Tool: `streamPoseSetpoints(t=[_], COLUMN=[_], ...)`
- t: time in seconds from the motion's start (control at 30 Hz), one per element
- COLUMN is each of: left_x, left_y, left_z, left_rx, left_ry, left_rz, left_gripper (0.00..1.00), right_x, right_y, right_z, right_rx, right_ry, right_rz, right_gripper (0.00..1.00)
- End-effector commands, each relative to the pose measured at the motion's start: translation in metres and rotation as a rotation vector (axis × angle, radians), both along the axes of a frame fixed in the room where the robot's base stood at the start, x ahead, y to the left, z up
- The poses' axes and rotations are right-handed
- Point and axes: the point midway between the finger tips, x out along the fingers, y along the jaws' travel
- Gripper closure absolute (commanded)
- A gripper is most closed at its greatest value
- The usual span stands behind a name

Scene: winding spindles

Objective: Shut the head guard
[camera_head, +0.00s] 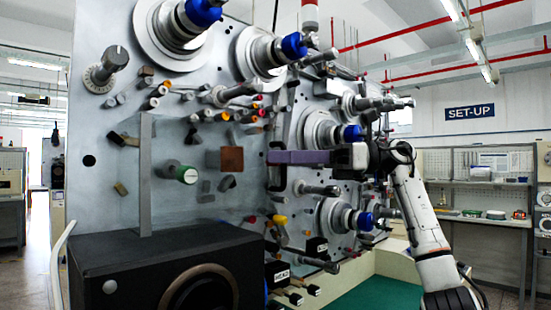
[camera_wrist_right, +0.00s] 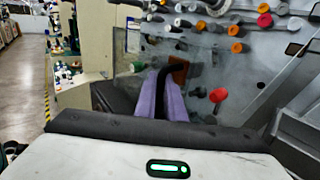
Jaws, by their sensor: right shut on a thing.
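The head guard (camera_head: 145,200) looks like a clear, faintly tinted panel standing out in front of the grey machine face; its edges are hard to make out. The panel also shows in the right wrist view (camera_wrist_right: 128,62). A black bar handle (camera_head: 276,183) is at its right side in the head view. My right gripper (camera_head: 272,157), with purple fingers, reaches in from the right and is shut on this handle. In the right wrist view the dark curved handle (camera_wrist_right: 172,78) lies between the purple fingers (camera_wrist_right: 160,92). My left gripper is not in view.
The machine face (camera_head: 95,190) carries several blue-capped spindles (camera_head: 293,45), rollers and coloured knobs close around my right gripper. A brown block (camera_head: 231,159) is behind the panel. A black box (camera_head: 150,262) stands low in front. A shelf bench (camera_head: 480,215) is at the right.

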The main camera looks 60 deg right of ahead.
Motion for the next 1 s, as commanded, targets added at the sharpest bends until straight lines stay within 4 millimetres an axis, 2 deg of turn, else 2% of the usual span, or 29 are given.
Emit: streamPoseSetpoints(t=[0.37, 0.4, 0.43, 0.67, 0.77, 1.0], left_x=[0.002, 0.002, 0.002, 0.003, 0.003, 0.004], left_y=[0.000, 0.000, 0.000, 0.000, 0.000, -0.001], left_z=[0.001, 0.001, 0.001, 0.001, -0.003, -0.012], left_rx=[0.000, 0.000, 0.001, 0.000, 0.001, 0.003], left_ry=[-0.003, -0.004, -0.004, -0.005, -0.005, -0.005], left_rz=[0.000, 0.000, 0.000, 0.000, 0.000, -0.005], left_gripper=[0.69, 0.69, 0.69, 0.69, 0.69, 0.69], right_x=[0.002, 0.002, 0.002, 0.000, -0.008, -0.047], right_y=[-0.004, -0.004, -0.004, -0.006, -0.012, -0.037], right_z=[0.002, 0.002, 0.002, 0.002, 0.001, 0.000], right_rx=[0.003, 0.003, 0.003, 0.005, 0.005, 0.004], right_ry=[-0.005, -0.005, -0.005, -0.005, -0.005, -0.004], right_rz=[-0.013, -0.013, -0.013, -0.014, -0.015, -0.013], right_gripper=[1.00, 0.89, 0.84, 0.83, 0.83, 0.83])
